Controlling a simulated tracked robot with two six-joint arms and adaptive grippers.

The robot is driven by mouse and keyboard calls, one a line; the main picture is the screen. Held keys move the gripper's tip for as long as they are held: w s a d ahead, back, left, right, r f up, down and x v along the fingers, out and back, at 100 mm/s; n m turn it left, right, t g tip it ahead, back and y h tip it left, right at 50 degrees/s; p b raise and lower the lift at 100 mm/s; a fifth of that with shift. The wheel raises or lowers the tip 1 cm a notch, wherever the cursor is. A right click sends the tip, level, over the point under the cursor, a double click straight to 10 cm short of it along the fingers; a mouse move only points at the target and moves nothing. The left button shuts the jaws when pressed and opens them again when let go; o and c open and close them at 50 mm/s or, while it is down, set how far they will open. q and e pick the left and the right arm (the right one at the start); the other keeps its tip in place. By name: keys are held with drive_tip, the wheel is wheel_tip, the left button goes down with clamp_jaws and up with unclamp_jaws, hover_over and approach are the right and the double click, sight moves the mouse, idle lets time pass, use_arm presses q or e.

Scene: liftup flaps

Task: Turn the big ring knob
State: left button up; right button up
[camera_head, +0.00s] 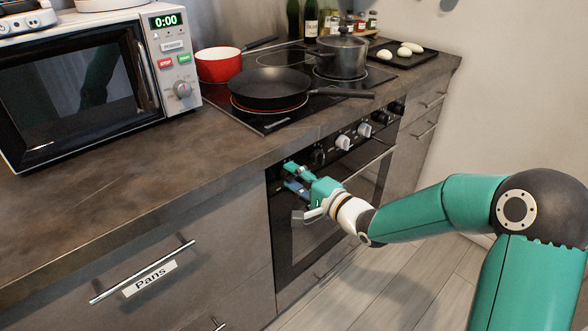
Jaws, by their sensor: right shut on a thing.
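The oven front (335,190) has a black panel with a row of knobs under the cooktop. Two light grey knobs (343,142) (364,130) and several dark knobs (318,156) show on it. I cannot tell by looks which is the big ring knob. My right gripper (290,177) is at the left end of this panel, shut on a knob there. Its fingers hide most of that knob, so its turn angle cannot be seen. My left gripper is not in view.
A black frying pan (270,88) sits on a red-glowing burner, its handle (342,93) pointing right. A red pot (218,66) and a grey lidded pot (342,55) stand on the cooktop. A microwave (85,80) is at left. The Pans drawer handle (143,271) sticks out below.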

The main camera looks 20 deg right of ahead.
drive_tip(key=shift+d+m+p, duration=0.2)
drive_tip(key=shift+m+p, duration=0.3)
drive_tip(key=shift+m, duration=0.3)
drive_tip(key=shift+f, duration=0.1)
drive_tip(key=o, duration=1.1)
drive_tip(key=shift+o, duration=0.2)
drive_tip(key=f+v, duration=0.1)
drive_tip(key=v, duration=1.1)
drive_tip(key=shift+r, duration=0.4)
